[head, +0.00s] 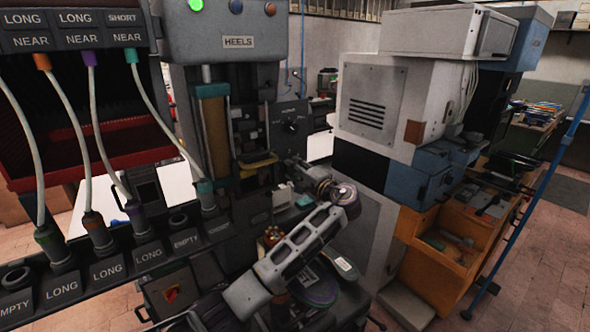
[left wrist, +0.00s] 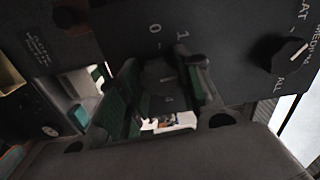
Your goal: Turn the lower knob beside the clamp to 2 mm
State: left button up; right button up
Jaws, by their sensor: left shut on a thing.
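The lower knob (left wrist: 160,76) is a dark round dial in the left wrist view, between the two fingers of my left gripper (left wrist: 165,98). The gripper is shut on it. The 2 is not visible, and a finger covers the right side of the dial. A faint pale mark shows on the knob, but I cannot tell its setting. In the head view my left gripper (head: 299,172) reaches the machine below the upper knob (head: 290,127), and the lower knob is hidden there.
The press with the HEELS sign (head: 238,42) stands behind. A rack with hoses and labelled sockets (head: 110,268) fills the left.

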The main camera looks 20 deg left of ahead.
pick_arm(q)
jog(key=shift+d+m, duration=0.1)
jog(key=shift+m, duration=0.5)
jog(key=o, duration=1)
jog(key=shift+o, duration=0.2)
jog(key=v, duration=0.7)
jog(key=shift+d, duration=0.25)
jog(key=shift+s, duration=0.15)
